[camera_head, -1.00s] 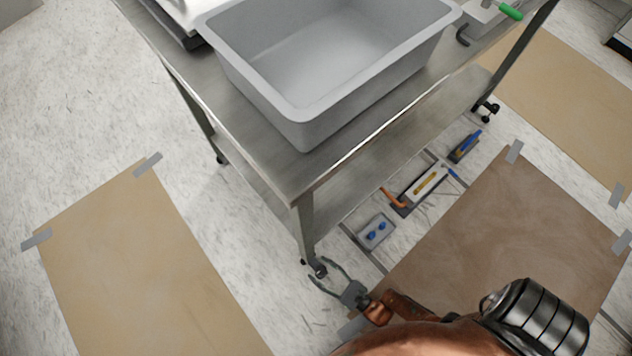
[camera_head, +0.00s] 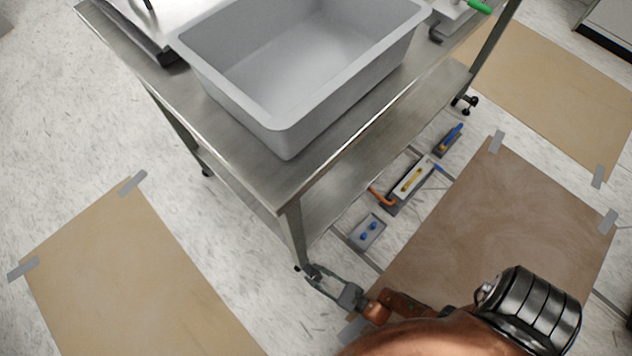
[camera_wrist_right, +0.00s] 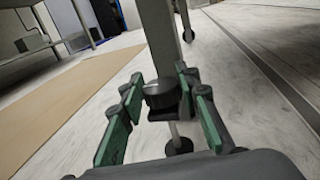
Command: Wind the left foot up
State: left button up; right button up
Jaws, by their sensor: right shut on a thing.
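The steel table's near leg (camera_head: 294,238) comes down to a foot with a dark round knob, which is clear in the right wrist view (camera_wrist_right: 161,95). My right gripper (camera_head: 312,272) is at the bottom of this leg. In the right wrist view its green-padded fingers (camera_wrist_right: 160,98) are shut on the knob, one finger on each side. A small wheel or pad (camera_wrist_right: 179,146) shows below the knob. In the head view my fingers mostly cover the foot. My left gripper is not in view.
A grey sink basin (camera_head: 285,140) sits on the steel table (camera_head: 305,175). Tools, including a level-like tool (camera_head: 410,183) and a box with blue knobs (camera_head: 368,232), lie on the floor beside it. Taped brown sheets (camera_head: 130,270) (camera_head: 510,210) cover the floor on both sides.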

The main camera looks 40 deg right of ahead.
jog(key=shift+y, duration=0.3)
jog(key=n+g+y, duration=0.2)
jog(key=n+y, duration=0.1)
jog(key=n+g+y, duration=0.2)
jog(key=y, duration=0.2)
jog(key=shift+w+d+n, duration=0.1)
jog(key=shift+w+n, duration=0.1)
jog(key=shift+n, duration=0.2)
jog(key=shift+s+n+g+y, duration=0.1)
jog(key=shift+n+g+y, duration=1)
jog(key=shift+g+y, duration=0.3)
jog(key=shift+n+g+y, duration=0.6)
jog(key=shift+n+g, duration=0.1)
jog(key=shift+g, duration=0.2)
jog(key=o, duration=1.2)
jog(key=shift+s+t, duration=0.2)
jog(key=shift+t, duration=0.1)
